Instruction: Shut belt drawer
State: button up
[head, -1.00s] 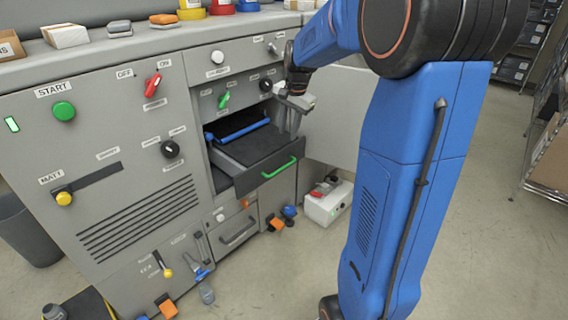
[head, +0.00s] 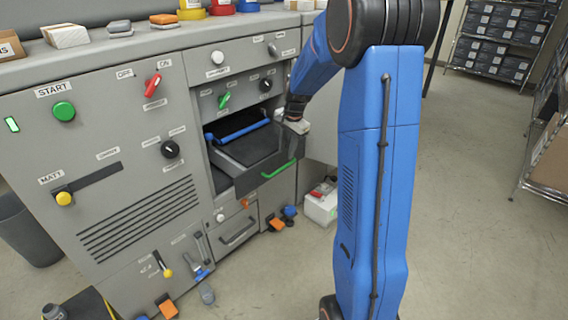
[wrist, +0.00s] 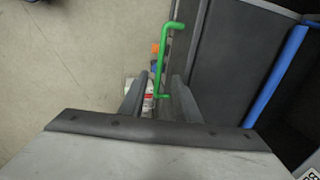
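The belt drawer (head: 235,183) stands pulled out from the grey machine, with a dark inside and a blue roller (head: 238,132) at its back. Its green handle (head: 279,169) is on the front face and also shows in the wrist view (wrist: 161,62). My gripper (head: 297,145) is at the right end of the drawer, above the handle's level; its fingertips are hard to make out in the head view. In the wrist view my gripper's fingers (wrist: 159,84) are apart, with the near end of the handle showing between them. I cannot tell whether they touch it.
An open grey panel (head: 322,148) stands right of the drawer. Below it a white box (head: 322,206) with a red part sits on the floor. A smaller closed drawer (head: 238,231) is underneath. The floor right of my arm is clear up to the shelving (head: 492,45).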

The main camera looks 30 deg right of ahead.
aim_at(284, 167)
jog(key=f, duration=0.2)
jog(key=w+f, duration=0.1)
jog(key=f, duration=0.4)
jog(key=shift+w+a+f, duration=0.15)
jog(key=shift+a+f, duration=0.05)
jog(key=shift+a, duration=0.05)
grip_shut()
